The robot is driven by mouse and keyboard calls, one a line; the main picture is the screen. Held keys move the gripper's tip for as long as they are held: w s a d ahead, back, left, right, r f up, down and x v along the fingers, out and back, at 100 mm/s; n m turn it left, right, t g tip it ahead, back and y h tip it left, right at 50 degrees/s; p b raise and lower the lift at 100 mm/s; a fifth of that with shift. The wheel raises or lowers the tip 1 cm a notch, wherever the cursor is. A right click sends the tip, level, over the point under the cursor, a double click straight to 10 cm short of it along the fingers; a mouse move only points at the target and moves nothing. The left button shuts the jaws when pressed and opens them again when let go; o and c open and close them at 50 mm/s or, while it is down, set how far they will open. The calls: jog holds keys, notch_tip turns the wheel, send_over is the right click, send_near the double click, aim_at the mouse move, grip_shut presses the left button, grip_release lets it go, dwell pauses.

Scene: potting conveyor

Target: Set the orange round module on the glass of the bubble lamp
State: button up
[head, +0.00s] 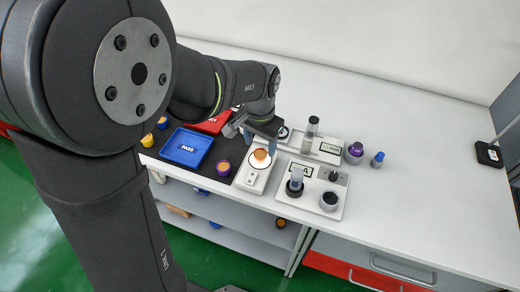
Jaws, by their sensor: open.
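The bubble lamp is a pale box (248,181) with a round, brightly lit glass (260,164) near its far end. The orange round module (260,154) is over the lit glass and appears to rest on it, with the glow showing around its lower edge. My gripper (260,141) is open, pointing down, its two fingers apart just above and behind the module. At this size I cannot tell whether a finger touches the module.
A blue PASS tray (168,151) and a red tray (201,127) lie on a black mat, left. A purple-and-orange piece (224,168) stands beside the lamp. Right are a white fixture plate (312,202) and a purple-topped jar (354,152). The table's far right is largely clear.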

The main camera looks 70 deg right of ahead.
aim_at(260, 155)
notch_tip(260, 155, up, 8)
dwell(0.5)
notch_tip(260, 155, down, 12)
jog(key=shift+r, duration=0.1)
jog(key=shift+d+r, duration=0.1)
jog(key=shift+r, duration=1.75)
jog(key=shift+f, duration=0.1)
